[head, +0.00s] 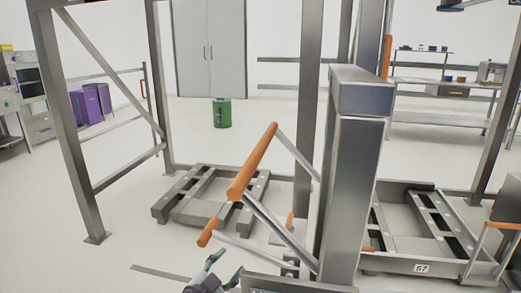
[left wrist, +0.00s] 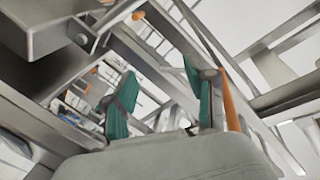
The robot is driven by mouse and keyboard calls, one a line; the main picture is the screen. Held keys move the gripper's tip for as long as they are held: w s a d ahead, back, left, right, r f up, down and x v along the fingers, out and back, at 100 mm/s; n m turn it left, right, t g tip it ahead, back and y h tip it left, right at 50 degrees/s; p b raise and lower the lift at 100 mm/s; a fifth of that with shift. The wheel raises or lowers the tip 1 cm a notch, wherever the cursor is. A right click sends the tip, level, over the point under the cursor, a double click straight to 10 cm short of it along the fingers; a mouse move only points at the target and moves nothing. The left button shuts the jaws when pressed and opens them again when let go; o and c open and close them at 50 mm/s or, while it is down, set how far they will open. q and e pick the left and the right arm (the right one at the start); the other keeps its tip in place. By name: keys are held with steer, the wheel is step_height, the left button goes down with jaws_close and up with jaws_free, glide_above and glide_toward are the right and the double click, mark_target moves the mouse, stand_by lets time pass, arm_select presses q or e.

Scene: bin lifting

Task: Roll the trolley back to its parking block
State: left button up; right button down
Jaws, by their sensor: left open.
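A low grey trolley-like base (head: 418,266) with a plate that looks like "57" stands at the right, with an orange-topped rail (head: 500,225) at its right end. A similar low grey frame (head: 190,208) lies on the floor at left; I cannot tell whether it is the parking block. My left gripper (head: 226,268) is at the bottom, below the orange handles, with teal fingers apart. In the left wrist view the open left gripper (left wrist: 160,95) has an orange bar (left wrist: 235,105) beside its right finger, not visibly held. My right gripper is not in view.
A thick metal column (head: 350,180) stands near the middle and hides part of the base. Orange-gripped levers (head: 253,162) stick out left of it. Tall steel posts (head: 68,120) stand at left. A green bin (head: 221,113) stands behind on clear floor.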

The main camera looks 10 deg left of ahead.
arm_select(q)
steer(key=w+a+r+m+t+h, duration=0.1)
steer(key=w+r+m+t+h, duration=0.25)
steer(key=r, duration=0.55)
steer(key=m+g+h, duration=0.2)
steer(key=m+h, duration=0.5)
steer(key=m, duration=0.1)
glide_toward(261, 150)
step_height(261, 150, down, 2)
steer(key=a, duration=0.3)
steer(key=x, duration=1.3)
steer(key=shift+w+d+f, duration=0.15)
steer(key=shift+w+d, duration=0.05)
steer(key=shift+d, duration=0.1)
steer(key=shift+c, duration=0.2)
jaws_close()
